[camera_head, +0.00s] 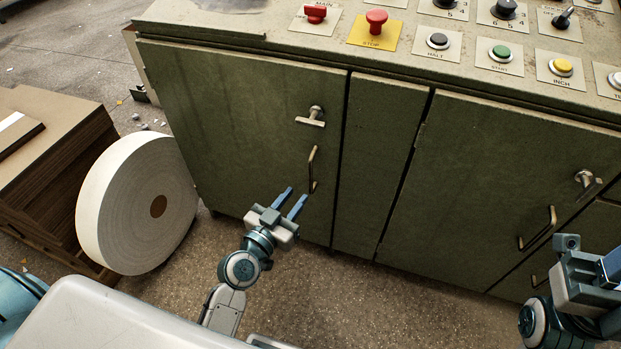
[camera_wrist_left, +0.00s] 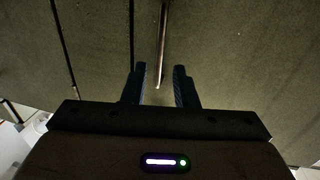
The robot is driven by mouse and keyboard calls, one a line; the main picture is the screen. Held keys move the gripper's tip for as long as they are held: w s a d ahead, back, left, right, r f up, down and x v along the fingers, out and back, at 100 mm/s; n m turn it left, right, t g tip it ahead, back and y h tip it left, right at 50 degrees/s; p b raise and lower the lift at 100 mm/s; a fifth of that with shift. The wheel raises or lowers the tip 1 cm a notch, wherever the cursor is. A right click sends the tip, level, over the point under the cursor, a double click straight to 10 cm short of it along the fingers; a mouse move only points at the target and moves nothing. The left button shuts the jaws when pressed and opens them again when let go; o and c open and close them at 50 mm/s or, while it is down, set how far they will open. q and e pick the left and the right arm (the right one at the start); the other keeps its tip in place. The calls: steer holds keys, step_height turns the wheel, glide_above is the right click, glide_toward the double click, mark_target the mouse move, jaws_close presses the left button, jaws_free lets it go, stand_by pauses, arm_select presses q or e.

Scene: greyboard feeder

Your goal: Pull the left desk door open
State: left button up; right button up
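The left desk door (camera_head: 238,125) is a dark green panel and looks closed. It has a T-shaped latch (camera_head: 311,116) and, below it, a vertical bar handle (camera_head: 312,170). My left gripper (camera_head: 291,201) is open in front of the door, its two blue fingers apart, just below and left of the handle. In the left wrist view the handle (camera_wrist_left: 162,45) runs down toward the gap between the open fingers (camera_wrist_left: 160,88); I cannot tell whether they touch it. My right gripper (camera_head: 605,268) shows only partly at the right edge, in front of the right desk door (camera_head: 490,180).
A large white paper roll (camera_head: 110,205) stands left of the door, beside a stack of brown board (camera_head: 50,170). The desk top carries a red stop button (camera_head: 376,20) and several other controls. Floor (camera_head: 350,300) is clear before the desk.

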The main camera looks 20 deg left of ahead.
mark_target(311, 191)
arm_select(q)
steer(key=x, duration=0.8)
steer(key=shift+w, duration=0.1)
jaws_close()
